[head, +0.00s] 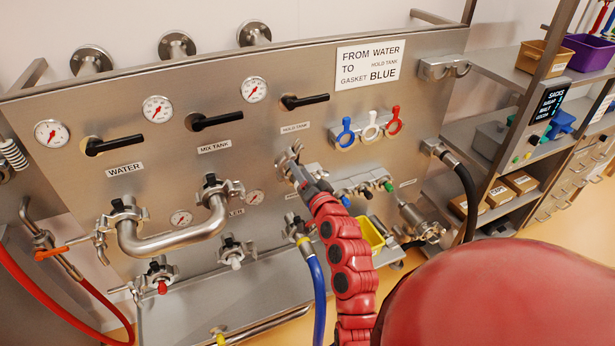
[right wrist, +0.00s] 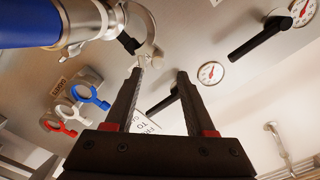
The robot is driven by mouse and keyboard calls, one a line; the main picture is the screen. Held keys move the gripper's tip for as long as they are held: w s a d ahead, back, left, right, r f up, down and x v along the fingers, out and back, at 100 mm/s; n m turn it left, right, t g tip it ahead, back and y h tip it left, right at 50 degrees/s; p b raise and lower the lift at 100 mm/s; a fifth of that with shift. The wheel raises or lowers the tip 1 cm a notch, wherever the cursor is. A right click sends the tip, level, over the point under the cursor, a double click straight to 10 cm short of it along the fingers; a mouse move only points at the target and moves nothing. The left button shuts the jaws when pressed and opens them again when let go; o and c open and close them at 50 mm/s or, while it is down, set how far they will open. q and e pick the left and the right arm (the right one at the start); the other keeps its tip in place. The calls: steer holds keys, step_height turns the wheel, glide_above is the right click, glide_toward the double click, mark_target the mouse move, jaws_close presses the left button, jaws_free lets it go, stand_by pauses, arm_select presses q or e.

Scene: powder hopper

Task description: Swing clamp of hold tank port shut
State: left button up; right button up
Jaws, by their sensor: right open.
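The hold tank port's steel clamp (head: 290,155) is on the panel below the HOLD TANK label, partly hidden behind my right gripper. In the right wrist view a curved steel clamp piece (right wrist: 153,38) curls down just beyond my fingertips. It seems to stand away from the fitting, but I cannot tell its full position. My right gripper (head: 304,180) is at the port. In the wrist view its two dark fingers (right wrist: 159,72) are apart with nothing between them. The left fingertip is close to the clamp piece; contact is unclear. My left gripper is not in view.
A blue hose (head: 317,280) hangs just below the port; its steel end (right wrist: 90,20) shows close by. A steel U-pipe (head: 170,240) is to the left. Blue, white and red gaskets (head: 370,128) hang right. A black valve handle (head: 304,101) is above. A yellow bin (head: 371,232) sits below.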

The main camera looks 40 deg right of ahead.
mark_target(293, 156)
steer(key=x, duration=0.4)
steer(key=shift+w+d, duration=0.2)
steer(key=shift+d, duration=0.05)
steer(key=b+x, duration=0.1)
steer(key=x, duration=0.1)
steer(key=shift+w+f, duration=0.15)
steer(key=shift+w, duration=0.25)
steer(key=shift+w+d, duration=0.1)
steer(key=shift+r, duration=0.45)
